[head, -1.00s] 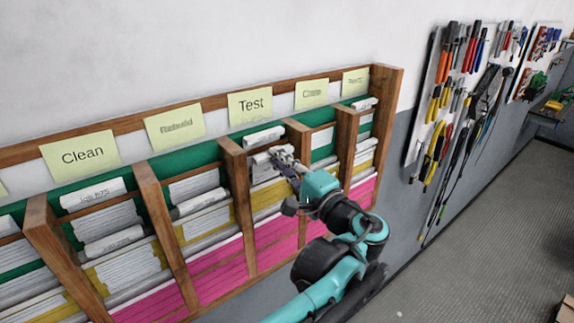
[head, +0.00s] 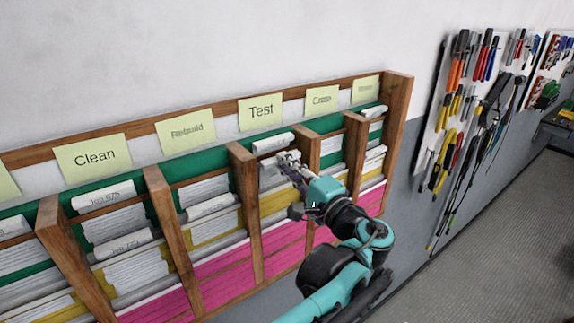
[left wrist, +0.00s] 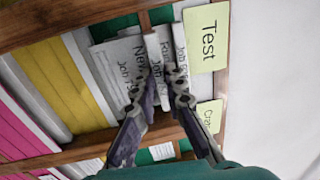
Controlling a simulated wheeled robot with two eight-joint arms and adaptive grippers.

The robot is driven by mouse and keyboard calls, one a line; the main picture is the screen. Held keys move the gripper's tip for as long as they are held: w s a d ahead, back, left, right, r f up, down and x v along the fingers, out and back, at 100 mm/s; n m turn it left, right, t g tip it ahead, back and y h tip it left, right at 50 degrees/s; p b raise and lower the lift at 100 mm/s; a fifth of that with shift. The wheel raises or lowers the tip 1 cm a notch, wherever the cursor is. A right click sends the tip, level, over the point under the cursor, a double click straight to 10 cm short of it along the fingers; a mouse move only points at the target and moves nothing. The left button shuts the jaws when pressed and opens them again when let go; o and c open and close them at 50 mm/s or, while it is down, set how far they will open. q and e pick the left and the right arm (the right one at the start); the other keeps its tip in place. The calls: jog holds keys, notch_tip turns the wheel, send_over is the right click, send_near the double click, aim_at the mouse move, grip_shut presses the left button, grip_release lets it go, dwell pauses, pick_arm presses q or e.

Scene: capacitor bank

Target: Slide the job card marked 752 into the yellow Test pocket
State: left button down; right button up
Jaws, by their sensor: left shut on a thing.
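My left gripper (head: 284,158) is at the upper part of the column under the Test label (head: 261,112). In the left wrist view its fingers (left wrist: 166,74) are shut on a thin white card (left wrist: 153,48), which stands among other white cards. Handwriting starting "Job" shows near it, but the number cannot be read. The yellow Test pocket (head: 277,202) is a band below the gripper, above the pink one; it also shows in the left wrist view (left wrist: 68,80). Another white card (head: 272,143) sits above in the green pocket. My right gripper is not in view.
Brown wooden dividers (head: 246,205) stand on both sides of the column. Neighbouring columns carry Rebuild (head: 186,130) and Clean (head: 93,157) labels and hold white sheets. A tool board (head: 470,120) hangs farther right. The floor at right is clear.

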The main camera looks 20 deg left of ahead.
aim_at(278, 173)
pick_arm(q)
jog(key=shift+f, duration=0.15)
jog(key=shift+f+b, duration=1.8)
jog(key=shift+f, duration=0.4)
jog(key=c, duration=1.5)
grip_release()
